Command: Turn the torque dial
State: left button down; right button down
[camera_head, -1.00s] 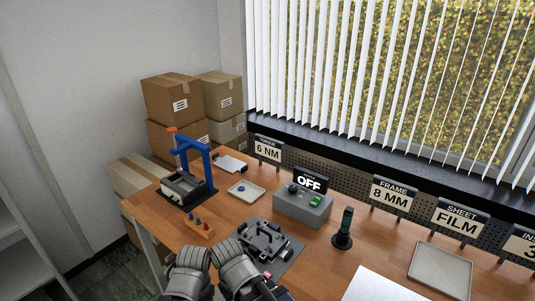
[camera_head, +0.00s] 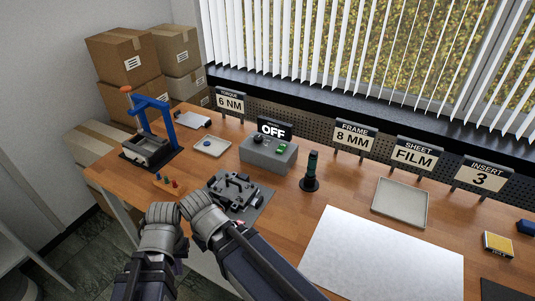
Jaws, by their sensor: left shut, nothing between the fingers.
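A grey control box (camera_head: 268,158) stands towards the back of the table. A dark round knob (camera_head: 258,139) sits on its top left; I see no readable label on this dial. A green part (camera_head: 281,147) is to its right, and a black display (camera_head: 275,129) behind reads OFF. The sign (camera_head: 230,103) at the back left reads 6 NM. My left arm (camera_head: 205,215) is folded at the bottom, apart from the box. My left gripper is low by the bottom edge, shut and empty, its fingers hardly made out. My right gripper is not in view.
A black fixture (camera_head: 232,187) on a dark mat lies between my arm and the box. A blue press (camera_head: 155,105) stands at the left. A dark upright tool (camera_head: 311,172) stands right of the box. A white sheet (camera_head: 385,258) and a tray (camera_head: 399,203) lie farther right.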

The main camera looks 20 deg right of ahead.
aim_at(257, 139)
jog(key=i+j+z, duration=0.2)
jog(key=z, duration=0.2)
jog(key=i+j+z, duration=0.2)
jog(key=z, duration=0.15)
jog(key=i+j+z, duration=0.15)
jog(key=j+z, duration=0.25)
